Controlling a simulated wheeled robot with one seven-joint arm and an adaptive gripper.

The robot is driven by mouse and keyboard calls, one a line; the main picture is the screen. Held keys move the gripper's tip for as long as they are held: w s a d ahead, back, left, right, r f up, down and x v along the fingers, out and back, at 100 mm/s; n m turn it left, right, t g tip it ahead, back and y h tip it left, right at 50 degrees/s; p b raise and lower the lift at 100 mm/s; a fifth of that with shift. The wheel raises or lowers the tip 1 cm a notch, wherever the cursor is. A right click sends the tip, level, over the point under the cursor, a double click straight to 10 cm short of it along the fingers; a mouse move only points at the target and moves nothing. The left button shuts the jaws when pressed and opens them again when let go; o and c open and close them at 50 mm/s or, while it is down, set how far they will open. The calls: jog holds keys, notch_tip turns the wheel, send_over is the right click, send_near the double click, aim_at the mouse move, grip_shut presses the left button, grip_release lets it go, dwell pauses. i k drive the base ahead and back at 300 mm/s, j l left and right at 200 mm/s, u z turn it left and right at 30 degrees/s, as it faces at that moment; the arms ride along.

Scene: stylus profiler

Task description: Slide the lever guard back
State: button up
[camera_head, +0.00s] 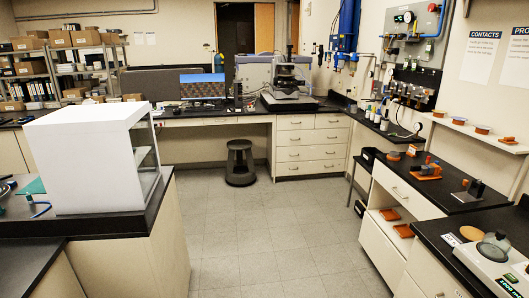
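I cannot make out a lever guard in this view; it is too small to tell or hidden. A grey and black instrument (288,82), possibly the stylus profiler, stands on the far bench at the back. It is too distant to show a lever or guard. A grey cabinet (253,74) stands at its left. My gripper is not in view.
Open grey floor (255,233) leads to the far bench. A dark stool (240,162) stands before it. A white box (88,157) with a glass side sits on the left counter. Right counters hold orange fixtures (427,171) and a round-lidded device (492,247).

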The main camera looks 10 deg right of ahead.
aim_at(406, 35)
jog(key=i, duration=2.1)
jog(key=i+l+z, duration=0.15)
jog(key=i+z, duration=0.2)
jog(key=i, duration=0.35)
jog(key=i+z, duration=0.35)
jog(key=i, duration=0.4)
jog(key=i+j+z, duration=0.35)
jog(key=i, duration=0.35)
jog(key=l, duration=0.1)
